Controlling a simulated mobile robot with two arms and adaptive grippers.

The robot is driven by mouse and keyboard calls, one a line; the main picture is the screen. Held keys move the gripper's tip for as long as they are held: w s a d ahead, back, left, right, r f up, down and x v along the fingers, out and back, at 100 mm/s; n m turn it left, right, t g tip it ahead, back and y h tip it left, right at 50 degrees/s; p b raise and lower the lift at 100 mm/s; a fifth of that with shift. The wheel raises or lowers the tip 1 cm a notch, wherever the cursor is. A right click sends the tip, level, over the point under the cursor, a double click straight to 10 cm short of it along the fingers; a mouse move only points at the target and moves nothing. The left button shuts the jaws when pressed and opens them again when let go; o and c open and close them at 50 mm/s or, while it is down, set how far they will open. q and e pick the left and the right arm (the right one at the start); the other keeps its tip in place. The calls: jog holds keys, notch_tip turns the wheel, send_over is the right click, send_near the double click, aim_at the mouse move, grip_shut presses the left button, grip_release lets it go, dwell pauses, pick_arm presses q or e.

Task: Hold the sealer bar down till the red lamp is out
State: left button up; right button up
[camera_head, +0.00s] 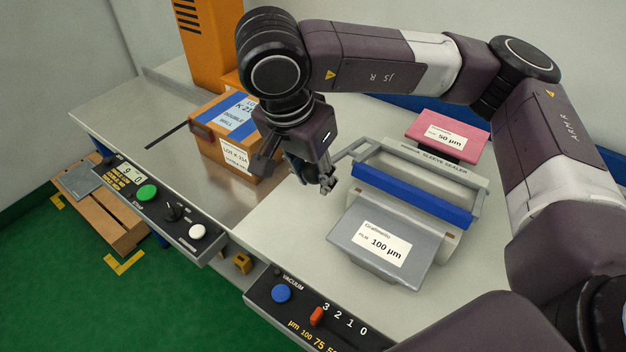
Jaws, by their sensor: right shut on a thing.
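The sleeve sealer (425,175) stands on the worktop right of the middle, with a blue bar (412,193) across its front. A grey arm (352,150) sticks out at its left end. My right gripper (327,185) is at that left end, pointing down. It is shut on what looks like the end of the grey arm; its fingers hide much of the contact. I cannot make out a lit red lamp on the sealer. My left gripper is not in view.
A grey 100 µm film pad (365,268) lies before the sealer, a pink 50 µm one (432,127) behind it. A cardboard box (205,140) with blue tape stands to the left. Control panels (165,207) line the front edge.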

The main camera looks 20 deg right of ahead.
jog(key=shift+r, duration=0.3)
jog(key=shift+w+d+r+p, duration=0.15)
jog(key=shift+r+p, duration=0.1)
jog(key=shift+r, duration=0.2)
jog(key=shift+d+r+p, duration=0.15)
jog(key=shift+r+p, duration=0.1)
jog(key=shift+r, duration=0.2)
jog(key=shift+o, duration=0.2)
jog(key=shift+w+d+r+p, duration=0.15)
jog(key=shift+d+r+p, duration=0.15)
jog(key=shift+r, duration=0.35)
jog(key=shift+w+d+r+p, duration=0.2)
jog(key=shift+r+p, duration=0.15)
jog(key=shift+r, duration=0.3)
jog(key=shift+w+d+r+p, duration=0.15)
jog(key=shift+d+r+p, duration=0.2)
jog(key=shift+r+p, duration=0.35)
jog(key=shift+w+d+r+p, duration=0.3)
jog(key=shift+d+r, duration=0.1)
jog(key=shift+r, duration=0.2)
jog(key=shift+w+d+r+p, duration=0.15)
jog(key=shift+d+r+p, duration=0.2)
jog(key=shift+r, duration=0.25)
jog(key=shift+w+d+r+p, duration=0.3)
jog(key=shift+d+r, duration=0.2)
jog(key=shift+r, duration=0.05)
jog(key=shift+w+d+r+p, duration=0.3)
jog(key=shift+d+r, duration=0.15)
jog(key=shift+r, duration=0.1)
